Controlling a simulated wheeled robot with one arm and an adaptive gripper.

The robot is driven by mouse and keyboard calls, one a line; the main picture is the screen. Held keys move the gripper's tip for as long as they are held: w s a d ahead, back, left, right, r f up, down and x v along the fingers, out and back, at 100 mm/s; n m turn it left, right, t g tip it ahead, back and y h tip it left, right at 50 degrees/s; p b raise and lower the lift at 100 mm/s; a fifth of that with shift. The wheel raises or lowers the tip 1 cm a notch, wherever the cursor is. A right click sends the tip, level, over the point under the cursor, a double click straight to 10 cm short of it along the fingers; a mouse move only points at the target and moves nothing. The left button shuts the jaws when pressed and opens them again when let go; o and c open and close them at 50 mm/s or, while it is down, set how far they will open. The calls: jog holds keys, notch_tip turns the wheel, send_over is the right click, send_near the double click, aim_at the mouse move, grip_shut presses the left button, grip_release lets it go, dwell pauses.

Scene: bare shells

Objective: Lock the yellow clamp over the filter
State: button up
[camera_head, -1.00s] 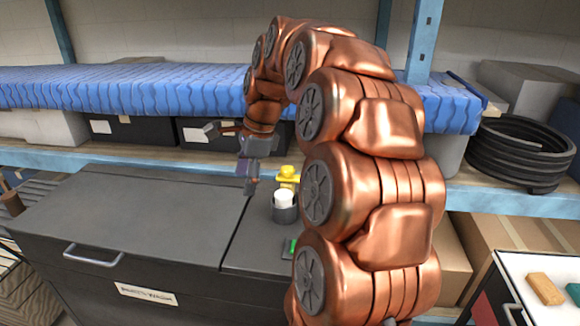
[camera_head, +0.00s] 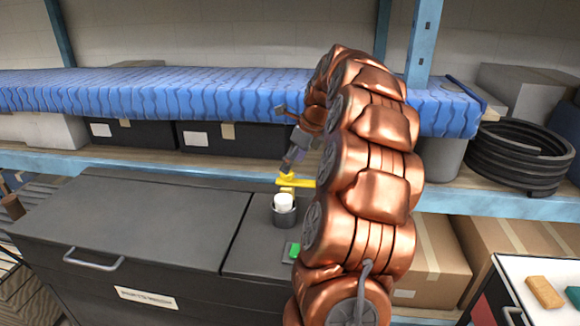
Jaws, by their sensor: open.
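The yellow clamp (camera_head: 292,182) stands at the back of the dark cabinet top, just behind the filter. Its bar reaches right and passes out of sight behind my arm. The white filter (camera_head: 283,201) sits upright in a dark round holder (camera_head: 284,217), and its top is uncovered. My gripper (camera_head: 288,163) is open, just above the yellow clamp's knob. One finger points down toward the knob; I cannot tell whether it touches. My copper arm hides part of the gripper and the area right of the holder.
A green button (camera_head: 294,250) on a small plate lies in front of the holder. The dark cabinet top (camera_head: 150,215) is clear to the left. A shelf with a blue mat (camera_head: 150,95) and dark boxes (camera_head: 232,138) stands behind. A black coiled hose (camera_head: 520,155) is at right.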

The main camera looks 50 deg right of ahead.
aim_at(290, 173)
jog(key=shift+p+x, duration=0.3)
jog(key=shift+x, duration=1.3)
jog(key=shift+c, duration=0.2)
grip_shut()
